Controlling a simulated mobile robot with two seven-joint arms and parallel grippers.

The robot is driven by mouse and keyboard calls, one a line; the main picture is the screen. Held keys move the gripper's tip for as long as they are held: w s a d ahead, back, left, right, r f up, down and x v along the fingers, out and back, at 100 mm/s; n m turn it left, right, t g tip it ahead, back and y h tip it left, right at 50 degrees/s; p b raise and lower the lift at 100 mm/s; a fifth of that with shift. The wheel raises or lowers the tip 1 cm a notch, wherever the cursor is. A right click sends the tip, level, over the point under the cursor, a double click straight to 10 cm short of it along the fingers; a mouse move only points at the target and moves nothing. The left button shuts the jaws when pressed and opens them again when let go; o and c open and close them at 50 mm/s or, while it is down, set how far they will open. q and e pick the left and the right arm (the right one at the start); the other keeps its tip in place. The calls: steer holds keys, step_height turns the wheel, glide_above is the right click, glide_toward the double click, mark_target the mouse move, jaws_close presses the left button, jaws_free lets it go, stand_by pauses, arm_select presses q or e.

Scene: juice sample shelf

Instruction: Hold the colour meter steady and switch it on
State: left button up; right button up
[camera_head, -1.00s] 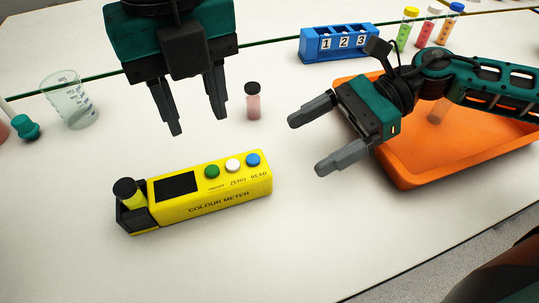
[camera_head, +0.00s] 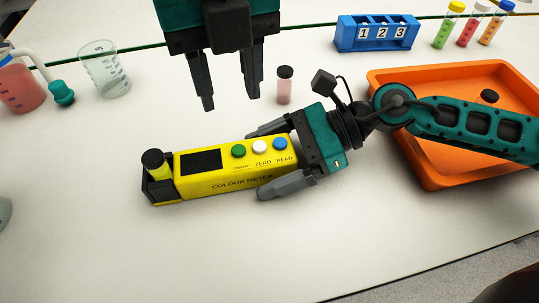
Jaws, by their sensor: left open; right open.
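The yellow colour meter (camera_head: 222,181) lies on the white table, with a dark screen and a black-capped vial holder at its left end. Its green on/off button (camera_head: 239,151), white ZERO button (camera_head: 259,146) and blue READ button (camera_head: 280,143) are on top at the right. My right gripper (camera_head: 266,162) is open, with one finger behind and one in front of the meter's right end; I cannot tell if they touch it. My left gripper (camera_head: 230,103) is open and empty, pointing down above and behind the meter.
A pink vial (camera_head: 284,90) with a black cap stands behind the meter. A blue numbered rack (camera_head: 376,34), several coloured tubes (camera_head: 448,30) and an orange tray (camera_head: 462,177) are at the right. A beaker (camera_head: 105,72) stands at the left. The front of the table is clear.

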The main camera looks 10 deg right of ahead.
steer(key=c, duration=1.3)
arm_select(q)
jaws_close()
stand_by(0.4)
stand_by(0.8)
